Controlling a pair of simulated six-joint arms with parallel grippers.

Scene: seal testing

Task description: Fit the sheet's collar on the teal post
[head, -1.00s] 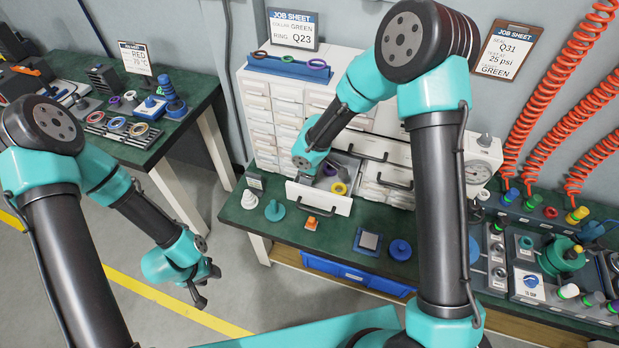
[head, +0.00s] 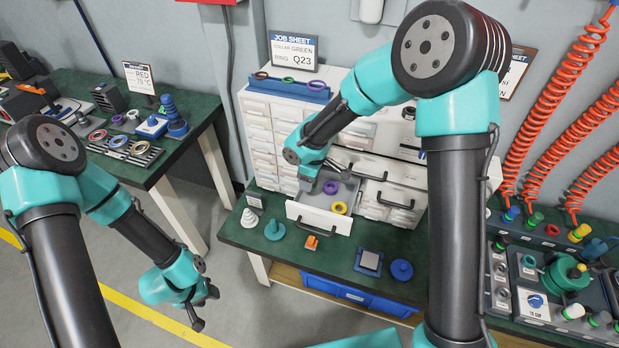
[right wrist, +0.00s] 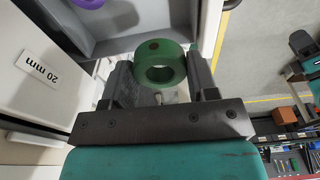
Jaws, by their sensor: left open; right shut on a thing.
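My right gripper (right wrist: 160,85) is shut on a green collar (right wrist: 161,68), a thick ring with a dark dot on its side. In the head view my right gripper (head: 314,182) is at the open drawer's left back corner, and the collar cannot be made out there. The teal post (head: 275,228) stands upright on a round base on the green bench, left of the drawer. The job sheet (head: 293,48) reads collar green, ring Q23. My left gripper (head: 207,308) is open and empty over the floor, left of the bench.
The open drawer (head: 322,220) holds a purple ring (head: 331,187) and a yellow ring (head: 340,207). A white stepped cone (head: 250,218), an orange item (head: 312,242), a grey square pad (head: 369,261) and a blue disc (head: 401,270) are on the bench.

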